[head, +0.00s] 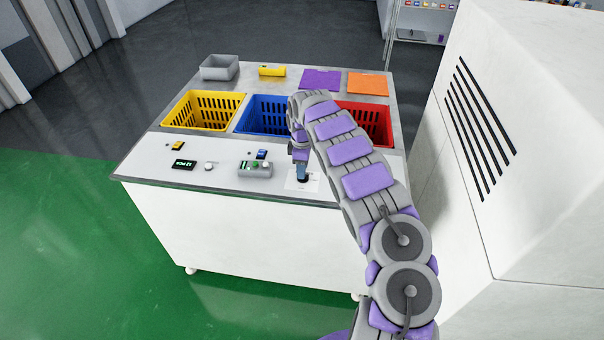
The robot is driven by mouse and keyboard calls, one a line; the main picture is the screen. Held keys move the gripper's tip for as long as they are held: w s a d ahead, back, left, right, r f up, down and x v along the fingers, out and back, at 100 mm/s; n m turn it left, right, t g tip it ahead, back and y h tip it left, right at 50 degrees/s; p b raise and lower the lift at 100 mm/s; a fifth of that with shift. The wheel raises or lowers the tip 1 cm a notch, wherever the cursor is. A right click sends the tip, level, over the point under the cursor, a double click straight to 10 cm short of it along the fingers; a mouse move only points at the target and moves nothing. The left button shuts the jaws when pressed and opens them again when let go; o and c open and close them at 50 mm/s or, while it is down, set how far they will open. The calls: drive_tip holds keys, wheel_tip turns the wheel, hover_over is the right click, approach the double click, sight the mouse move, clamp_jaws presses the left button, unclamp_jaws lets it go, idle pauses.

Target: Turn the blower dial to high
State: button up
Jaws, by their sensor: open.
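A white plate (290,187) with dark markings lies at the front right of the white console top. A small dark round part (303,180), which looks like a dial, sits on it. My gripper (302,172) points down right above this part, and its fingers partly cover it. The gripper is open; I cannot tell whether it touches the dial. The dial's pointer and its setting are too small and too covered to read. A pale round knob (209,166) sits further left on the console, beside a black display (183,163) with lit characters.
A grey box with green buttons (256,170) stands just left of the plate. Yellow (203,95), blue (262,98) and red (377,105) baskets sit behind. A grey tray (219,67) and purple (321,80) and orange (368,85) mats lie further back. A white vented cabinet (540,190) rises at right.

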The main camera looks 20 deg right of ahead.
drive_tip(key=shift+f, duration=1)
clamp_jaws()
